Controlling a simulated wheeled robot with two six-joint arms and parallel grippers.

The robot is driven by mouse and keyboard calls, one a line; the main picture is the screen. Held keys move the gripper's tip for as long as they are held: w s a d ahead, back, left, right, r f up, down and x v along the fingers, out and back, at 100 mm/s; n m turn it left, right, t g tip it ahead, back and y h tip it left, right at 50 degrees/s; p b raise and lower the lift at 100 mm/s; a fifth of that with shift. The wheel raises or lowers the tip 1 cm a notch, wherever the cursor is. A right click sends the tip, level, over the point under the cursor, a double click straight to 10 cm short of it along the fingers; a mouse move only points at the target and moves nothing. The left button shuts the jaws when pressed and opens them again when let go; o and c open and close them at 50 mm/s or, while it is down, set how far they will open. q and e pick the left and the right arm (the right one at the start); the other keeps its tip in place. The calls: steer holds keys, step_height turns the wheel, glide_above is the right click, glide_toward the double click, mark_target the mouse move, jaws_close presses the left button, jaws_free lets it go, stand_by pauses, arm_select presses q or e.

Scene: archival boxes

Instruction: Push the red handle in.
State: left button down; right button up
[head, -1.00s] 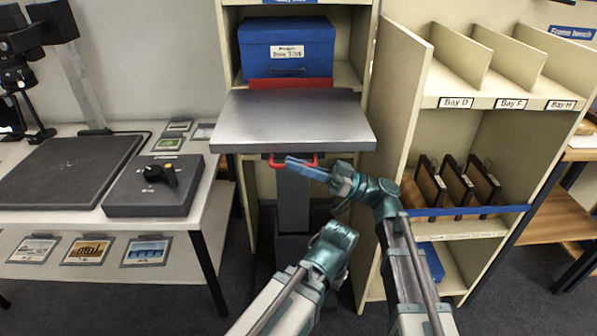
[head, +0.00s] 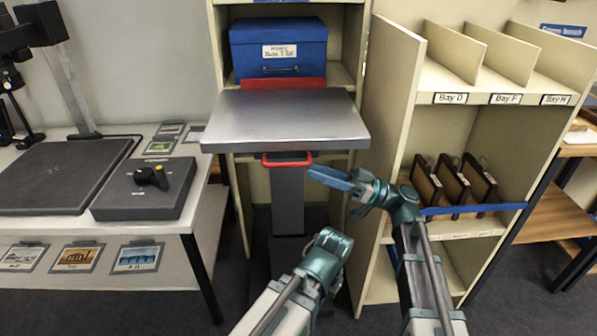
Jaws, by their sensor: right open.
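The red handle (head: 287,164) is a small loop below the front edge of the grey metal platform (head: 286,118), at the top of a dark column. It sticks out toward me. My right gripper (head: 314,173) has blue fingers and comes in from the right. It is open and empty, with its fingertips just right of and slightly below the handle, apart from it in the picture. My left arm reaches up from the bottom centre, and its fingers do not show.
A blue box (head: 278,48) sits on the shelf behind the platform, with a red strip before it. A shelf unit (head: 398,130) with several framed pieces stands close on the right. A table (head: 205,190) with a dark control box (head: 145,190) stands on the left.

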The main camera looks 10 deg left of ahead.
steer(key=b+v, duration=0.2)
steer(key=v, duration=0.5)
steer(key=shift+d, duration=0.15)
steer(key=s+d+f+m+t+h, duration=0.1)
steer(key=s+f+m+t+h, duration=0.15)
steer(key=f+m+h, duration=0.6)
steer(key=s+d+f+m+t+h, duration=0.1)
steer(key=s+f+m+h, duration=0.15)
steer(key=f, duration=1.05)
steer(key=s+d+f+m+t+h, duration=0.1)
steer(key=s+d+f+m+h, duration=0.2)
steer(key=d+h, duration=0.45)
steer(key=s+d+f+m+t+h, duration=0.1)
steer(key=d+f+m+h, duration=0.4)
steer(key=d, duration=0.5)
steer(key=s+a+r+n+g+p, duration=0.1)
steer(key=s+a+r+n+p, duration=0.2)
steer(key=a, duration=0.3)
steer(key=s+a+r+n+g+p, duration=0.1)
steer(key=s+a+r+n+p, duration=0.15)
steer(key=a+p, duration=0.2)
step_height(320, 180, up, 37)
steer(key=p, duration=3.6)
steer(key=shift+a+r, duration=0.2)
steer(key=shift+a, duration=0.1)
